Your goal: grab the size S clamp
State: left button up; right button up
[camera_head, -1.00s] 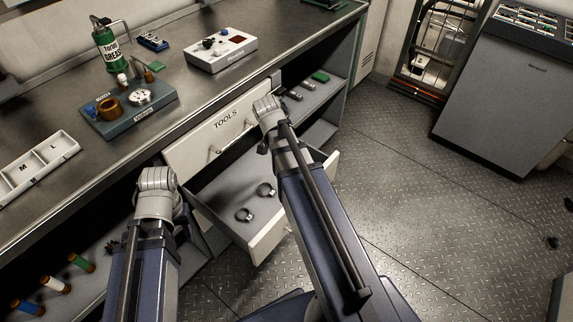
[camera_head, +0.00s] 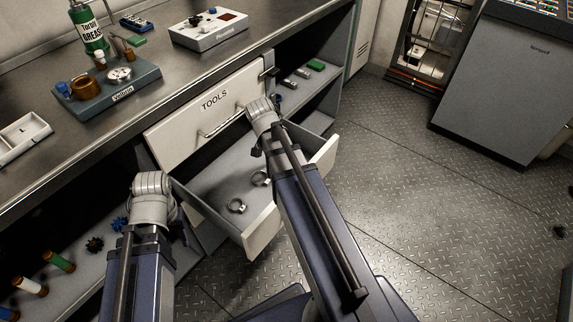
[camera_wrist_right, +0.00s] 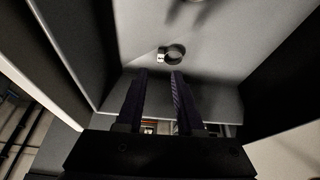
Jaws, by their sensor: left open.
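Two ring-shaped metal clamps lie in the open drawer: a nearer clamp (camera_head: 236,205) and a farther clamp (camera_head: 261,178), partly beside my right arm. No size mark is readable on either. In the right wrist view, one clamp (camera_wrist_right: 171,54) lies on the drawer floor beyond the fingertips. My right gripper (camera_wrist_right: 160,74) is open and empty, with its two dark fingers apart and short of that clamp. In the head view my right arm reaches over the drawer's right part. My left arm is at the drawer's left side, its gripper mostly hidden behind the arm.
The open drawer (camera_head: 262,230) sticks out below a shut TOOLS drawer (camera_head: 185,122). The counter holds a grease bottle (camera_head: 88,30), a blue-grey fixture (camera_head: 138,88), a white device (camera_head: 200,40) and a pale tray (camera_head: 38,130). Lower shelves hold small parts.

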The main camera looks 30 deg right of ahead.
jog(key=shift+f, duration=0.45)
jog(key=shift+b+x, duration=1)
jog(key=shift+b, duration=0.05)
jog(key=b+x, duration=0.1)
jog(key=x, duration=0.1)
jog(key=b+x, duration=0.3)
jog(key=b, duration=0.1)
jog(key=shift+w+d+f, duration=0.25)
jog(key=shift+w+d, duration=0.05)
jog(key=shift+w, duration=0.05)
jog(key=shift+r, duration=0.1)
jog(key=shift+c, duration=0.3)
grip_shut()
